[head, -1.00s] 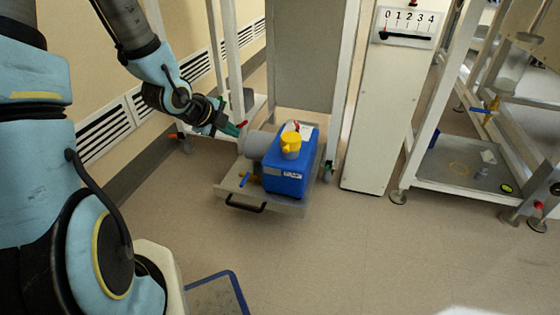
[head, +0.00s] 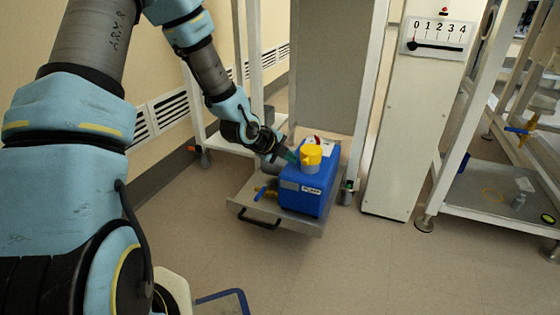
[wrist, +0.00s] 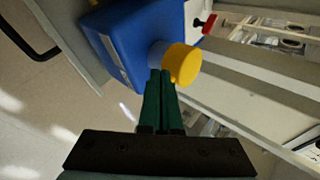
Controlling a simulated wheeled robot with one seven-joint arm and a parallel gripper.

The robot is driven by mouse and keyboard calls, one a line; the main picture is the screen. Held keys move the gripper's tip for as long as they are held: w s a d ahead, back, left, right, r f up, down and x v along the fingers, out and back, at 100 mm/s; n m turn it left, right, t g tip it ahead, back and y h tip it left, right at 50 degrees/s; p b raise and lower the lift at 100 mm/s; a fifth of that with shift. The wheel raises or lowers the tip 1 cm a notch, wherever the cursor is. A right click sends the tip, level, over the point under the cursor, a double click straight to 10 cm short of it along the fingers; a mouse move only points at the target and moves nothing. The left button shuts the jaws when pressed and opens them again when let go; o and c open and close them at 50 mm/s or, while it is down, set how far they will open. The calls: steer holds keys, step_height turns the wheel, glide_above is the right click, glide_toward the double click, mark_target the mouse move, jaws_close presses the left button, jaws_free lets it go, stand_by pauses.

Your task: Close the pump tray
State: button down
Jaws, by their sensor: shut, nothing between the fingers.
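The pump tray (head: 236,206) is a grey shelf low near the floor, sticking out from the frame, with a black handle (head: 259,220) on its front edge. The handle also shows in the wrist view (wrist: 28,34). A blue pump (head: 309,190) with a yellow cap (head: 311,156) stands on the tray. My gripper (head: 291,157) is at the upper left of the pump, close to the yellow cap. In the wrist view my gripper (wrist: 161,72) has its green fingers together, with the tips by the cap (wrist: 182,64). Whether they touch it I cannot tell.
A white cabinet with a 0-to-4 gauge (head: 436,38) stands right of the tray. A white frame with a low shelf (head: 480,200) is further right. A vented wall (head: 180,105) is at left. The floor (head: 345,265) before the tray is clear.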

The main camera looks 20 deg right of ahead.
steer(key=shift+w+d, duration=0.25)
steer(key=shift+d, duration=0.35)
steer(key=shift+w+d, duration=0.25)
steer(key=shift+d, duration=0.3)
steer(key=shift+r, duration=0.1)
